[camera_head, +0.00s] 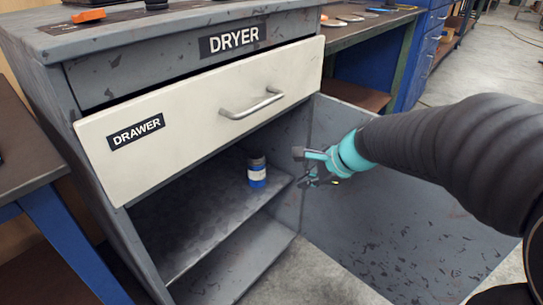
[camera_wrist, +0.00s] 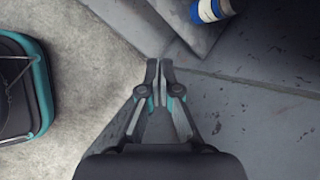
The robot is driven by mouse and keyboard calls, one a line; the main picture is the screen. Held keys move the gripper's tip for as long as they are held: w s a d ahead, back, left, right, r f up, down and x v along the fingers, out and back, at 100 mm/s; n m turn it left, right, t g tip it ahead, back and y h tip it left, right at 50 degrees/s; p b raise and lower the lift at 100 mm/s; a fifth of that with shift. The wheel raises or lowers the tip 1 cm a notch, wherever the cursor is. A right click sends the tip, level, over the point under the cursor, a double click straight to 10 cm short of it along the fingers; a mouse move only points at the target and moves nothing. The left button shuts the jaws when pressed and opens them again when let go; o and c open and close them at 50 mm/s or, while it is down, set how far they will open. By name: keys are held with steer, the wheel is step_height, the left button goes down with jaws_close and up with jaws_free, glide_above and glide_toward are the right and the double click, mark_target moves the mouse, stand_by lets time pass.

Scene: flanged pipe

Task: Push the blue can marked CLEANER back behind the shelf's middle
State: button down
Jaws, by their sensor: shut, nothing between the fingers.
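The blue can (camera_head: 257,173) has a dark top and a pale label band. It stands upright on the cabinet's upper shelf (camera_head: 190,225), toward the shelf's right end; its lettering is too small to read. It also shows in the wrist view, where the can (camera_wrist: 210,10) is cut by the top edge. My gripper (camera_head: 300,168) is outside the cabinet opening, to the right of the can and apart from it. In the wrist view my gripper (camera_wrist: 159,66) has its fingertips together and holds nothing.
A white drawer front (camera_head: 190,120) marked DRAWER juts out above the shelf. The cabinet's open door (camera_head: 400,235) spreads to the right, below my arm. A lower shelf (camera_head: 235,265) lies empty. A table with blue legs (camera_head: 75,245) stands at the left.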

steer(key=w+a+f+m+t+y+b, duration=0.1)
steer(key=w+f+m, duration=0.8)
steer(key=w, duration=0.2)
steer(key=b, duration=0.2)
glide_toward(263, 182)
steer(key=x, duration=0.5)
steer(key=shift+s+d+f, duration=0.2)
steer(key=shift+d+f, duration=0.05)
steer(key=shift+f, duration=0.15)
steer(key=shift+w+a, duration=0.45)
steer(key=shift+a, duration=0.1)
